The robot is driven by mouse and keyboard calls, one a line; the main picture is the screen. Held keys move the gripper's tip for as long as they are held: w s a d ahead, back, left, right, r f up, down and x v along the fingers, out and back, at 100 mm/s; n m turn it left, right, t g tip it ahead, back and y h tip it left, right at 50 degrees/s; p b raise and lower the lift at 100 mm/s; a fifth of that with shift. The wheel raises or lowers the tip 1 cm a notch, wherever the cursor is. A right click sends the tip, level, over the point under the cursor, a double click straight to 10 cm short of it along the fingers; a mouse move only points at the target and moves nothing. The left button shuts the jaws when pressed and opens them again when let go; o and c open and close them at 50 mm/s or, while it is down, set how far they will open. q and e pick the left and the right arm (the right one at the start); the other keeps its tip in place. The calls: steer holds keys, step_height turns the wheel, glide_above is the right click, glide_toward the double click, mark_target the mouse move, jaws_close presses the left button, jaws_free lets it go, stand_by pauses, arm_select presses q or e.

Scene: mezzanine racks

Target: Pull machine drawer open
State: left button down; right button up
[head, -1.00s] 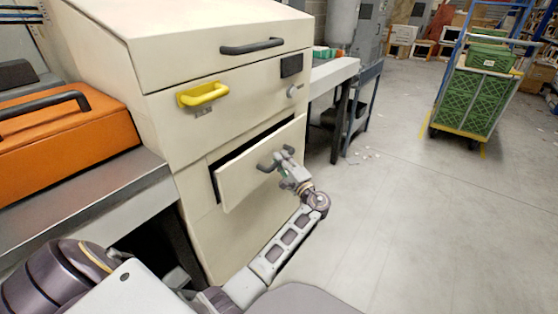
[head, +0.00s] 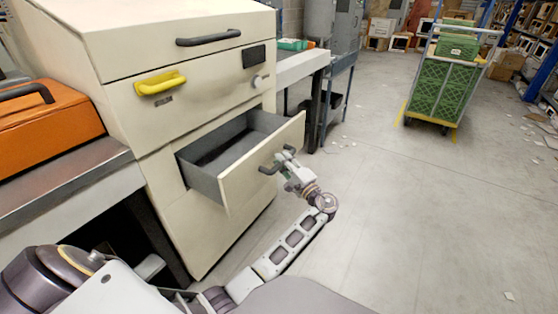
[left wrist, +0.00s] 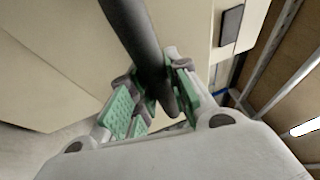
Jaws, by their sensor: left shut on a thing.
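The cream machine (head: 190,95) stands at the left of the head view. Its drawer (head: 262,163) is pulled well out, and its grey inside shows empty where visible. My left gripper (head: 282,163) is shut on the dark drawer handle (head: 268,169) on the drawer front. In the left wrist view the dark handle bar (left wrist: 135,35) passes between the green-padded fingers (left wrist: 155,100). My right gripper is not in view.
An orange case (head: 45,130) sits on a metal bench (head: 70,185) at the left. A grey bench (head: 305,65) stands behind the machine. A cart with green crates (head: 440,85) is at the back right. The floor right of the drawer is mostly clear, with small scraps.

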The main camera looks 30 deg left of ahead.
arm_select(q)
steer(key=shift+d+f, duration=0.1)
steer(key=shift+d, duration=0.25)
steer(key=c, duration=1.3)
jaws_free()
steer(key=shift+r, duration=0.25)
